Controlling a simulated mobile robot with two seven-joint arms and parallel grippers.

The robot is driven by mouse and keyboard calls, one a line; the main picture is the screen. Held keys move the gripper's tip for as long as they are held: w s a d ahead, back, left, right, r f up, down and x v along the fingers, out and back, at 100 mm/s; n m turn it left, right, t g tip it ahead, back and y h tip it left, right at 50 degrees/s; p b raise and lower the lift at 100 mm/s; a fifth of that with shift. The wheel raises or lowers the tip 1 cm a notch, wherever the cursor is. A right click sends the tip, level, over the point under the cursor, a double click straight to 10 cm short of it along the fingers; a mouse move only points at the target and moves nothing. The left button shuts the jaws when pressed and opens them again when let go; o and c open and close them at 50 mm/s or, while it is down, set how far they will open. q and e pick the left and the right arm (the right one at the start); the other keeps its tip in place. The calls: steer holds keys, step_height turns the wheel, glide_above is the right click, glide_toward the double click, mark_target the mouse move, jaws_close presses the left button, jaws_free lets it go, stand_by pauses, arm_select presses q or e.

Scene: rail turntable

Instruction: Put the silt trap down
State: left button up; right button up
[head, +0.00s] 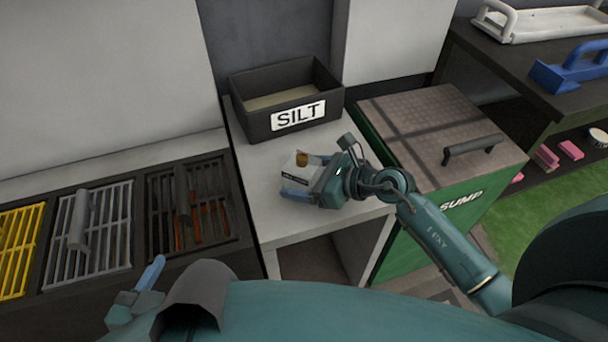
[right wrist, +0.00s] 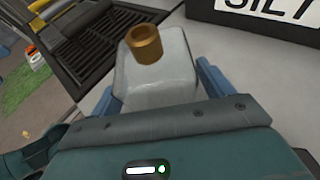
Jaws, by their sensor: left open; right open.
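The silt trap (head: 295,170), a pale block with a brass neck on top, stands upright on the light grey stand top in front of the SILT bin (head: 255,119). My right gripper (head: 307,177) is open, with its blue fingers on either side of the trap. In the right wrist view the silt trap (right wrist: 160,85) sits between the spread fingers; whether either finger touches it I cannot tell. My left gripper (head: 140,290) is open and empty at the lower left of the head view, away from the trap.
Yellow, grey and dark grates (head: 90,235) lie to the left of the stand. A green SUMP box (head: 440,125) with a handled brown lid stands to the right. A dark shelf (head: 515,65) with a white tray and a blue tool is at the upper right.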

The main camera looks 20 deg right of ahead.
steer(key=p+v, duration=0.1)
steer(key=v, duration=1)
steer(key=shift+s+d+r, duration=0.2)
steer(key=shift+s, duration=0.05)
steer(key=shift+s+a+r, duration=0.15)
steer(key=shift+s+r, duration=0.05)
steer(key=s+a+r+m+t+y, duration=0.15)
steer(key=a+r+m+t, duration=0.4)
steer(key=m, duration=1.05)
steer(key=s+a+f+m+h, duration=0.1)
steer(key=s+f+m+h, duration=0.2)
steer(key=m, duration=0.9)
steer(key=s+a+f+m+g+h, duration=0.1)
steer(key=s+a+f+m+h, duration=0.1)
steer(key=m, duration=1)
steer(key=shift+s+f+m+h, duration=0.4)
steer(key=shift+s+f+h, duration=0.2)
steer(key=shift+s, duration=0.55)
steer(key=shift+g, duration=0.25)
